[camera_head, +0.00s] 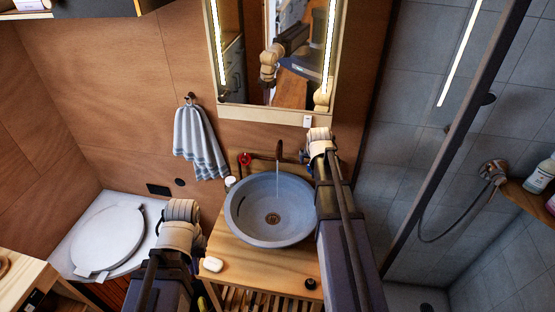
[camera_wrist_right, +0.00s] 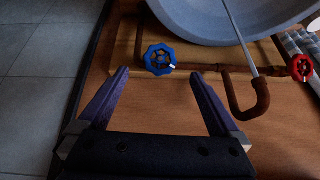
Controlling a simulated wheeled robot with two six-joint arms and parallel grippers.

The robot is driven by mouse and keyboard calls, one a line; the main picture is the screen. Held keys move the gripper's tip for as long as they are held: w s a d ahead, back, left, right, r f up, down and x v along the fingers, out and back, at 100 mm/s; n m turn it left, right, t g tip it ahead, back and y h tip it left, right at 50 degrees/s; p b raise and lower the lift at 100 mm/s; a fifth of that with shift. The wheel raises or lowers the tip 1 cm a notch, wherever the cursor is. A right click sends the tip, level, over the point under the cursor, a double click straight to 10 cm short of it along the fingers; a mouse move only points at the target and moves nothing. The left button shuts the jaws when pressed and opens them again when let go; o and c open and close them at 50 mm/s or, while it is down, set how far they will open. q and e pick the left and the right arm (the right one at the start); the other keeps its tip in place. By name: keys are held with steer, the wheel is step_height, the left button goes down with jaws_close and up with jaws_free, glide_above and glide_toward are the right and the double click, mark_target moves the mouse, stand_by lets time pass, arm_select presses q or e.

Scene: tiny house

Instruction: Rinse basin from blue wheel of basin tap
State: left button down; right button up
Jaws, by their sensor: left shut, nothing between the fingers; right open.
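The blue wheel (camera_wrist_right: 160,59) of the basin tap shows in the right wrist view, just beyond and between the fingers of my right gripper (camera_wrist_right: 157,90). That gripper is open, empty and apart from the wheel. In the head view my right arm hides the blue wheel. Water runs in a thin stream from the copper tap (camera_head: 279,150) into the grey round basin (camera_head: 240,205). The red wheel (camera_head: 245,159) is left of the spout; it also shows in the right wrist view (camera_wrist_right: 302,68). My left gripper (camera_head: 182,210) is shut and empty, left of the basin.
The basin stands on a wooden counter (camera_head: 232,258) with a white soap (camera_head: 212,264). A striped towel (camera_head: 200,145) hangs on the wall. A toilet (camera_head: 108,240) is at left. A glass shower frame (camera_head: 455,140) stands right of my right arm.

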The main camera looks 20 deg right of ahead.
steer(key=f+n+h+b, duration=0.2)
steer(key=f+n+b, duration=0.1)
steer(key=b, duration=0.2)
steer(key=s+f+n+h+b, duration=0.1)
steer(key=f+n+h+b, duration=0.1)
steer(key=b, duration=0.3)
steer(key=f+n+g+h+b, duration=0.1)
steer(key=f+n+h+b, duration=0.1)
steer(key=f+n+b, duration=0.2)
steer(key=shift+s+d+n+h+b, duration=0.15)
steer(key=shift+s+n+h+b, duration=0.2)
steer(key=shift+n, duration=0.25)
steer(key=n+h+b, duration=0.1)
steer(key=b, duration=0.1)
steer(key=a+n+h+b, duration=0.1)
steer(key=n+b, duration=0.1)
steer(key=n+t+h+b, duration=0.1)
steer(key=b, duration=0.1)
steer(key=shift+w+a+n, duration=0.15)
steer(key=shift+a+n, duration=0.1)
steer(key=shift+n, duration=0.15)
steer(key=shift+w+a+r+n+t+h+b, duration=1.05)
steer(key=shift+a+n+h+b, duration=0.65)
steer(key=shift+n+b, duration=0.75)
steer(key=shift+s+r+x, duration=0.15)
steer(key=shift+x, duration=1.65)
steer(key=shift+s+r+x, duration=0.1)
steer(key=shift+x, duration=1.65)
steer(key=shift+d, duration=0.15)
